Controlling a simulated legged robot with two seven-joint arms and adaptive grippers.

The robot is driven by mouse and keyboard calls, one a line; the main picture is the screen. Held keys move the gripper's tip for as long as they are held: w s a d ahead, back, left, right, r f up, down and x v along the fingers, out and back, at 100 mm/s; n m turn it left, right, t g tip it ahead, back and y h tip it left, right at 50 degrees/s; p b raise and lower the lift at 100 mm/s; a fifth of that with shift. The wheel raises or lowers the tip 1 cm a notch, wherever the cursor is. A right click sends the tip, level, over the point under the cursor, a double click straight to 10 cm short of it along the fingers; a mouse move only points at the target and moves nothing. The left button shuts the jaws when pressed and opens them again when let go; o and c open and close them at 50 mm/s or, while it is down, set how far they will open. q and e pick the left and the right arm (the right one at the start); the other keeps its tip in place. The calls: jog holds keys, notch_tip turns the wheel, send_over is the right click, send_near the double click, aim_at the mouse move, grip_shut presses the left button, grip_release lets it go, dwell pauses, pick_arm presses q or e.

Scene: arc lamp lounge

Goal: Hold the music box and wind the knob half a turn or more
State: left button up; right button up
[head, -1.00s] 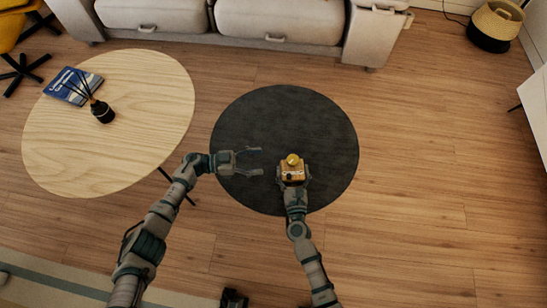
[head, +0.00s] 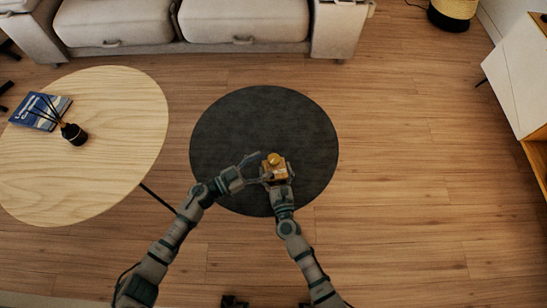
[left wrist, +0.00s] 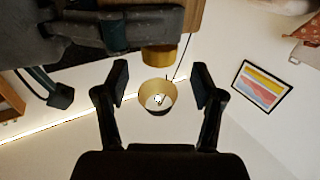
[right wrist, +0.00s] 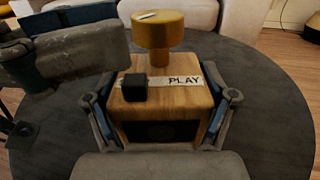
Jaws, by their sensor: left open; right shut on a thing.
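The music box (head: 280,172) is a wooden cube with a brass knob (head: 274,159) on top. My right gripper (head: 278,180) is shut on its body and holds it over the dark round table. The right wrist view shows a finger on each side of the box (right wrist: 165,108), a black button (right wrist: 134,88), a "PLAY" strip and the upright knob (right wrist: 157,38) with a pale mark. My left gripper (head: 255,168) is open beside the box at the left. In the left wrist view the knob (left wrist: 160,57) appears beyond the empty space between its fingertips (left wrist: 160,78).
The dark round table (head: 225,125) is otherwise bare. A pale wooden oval table (head: 110,120) at the left holds a blue book (head: 40,113) and a black reed diffuser (head: 74,134). A sofa (head: 190,25) stands at the back.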

aim_at(274, 158)
pick_arm(q)
jog(key=x, duration=0.5)
jog(key=c, duration=1.2)
jog(key=shift+o, duration=0.2)
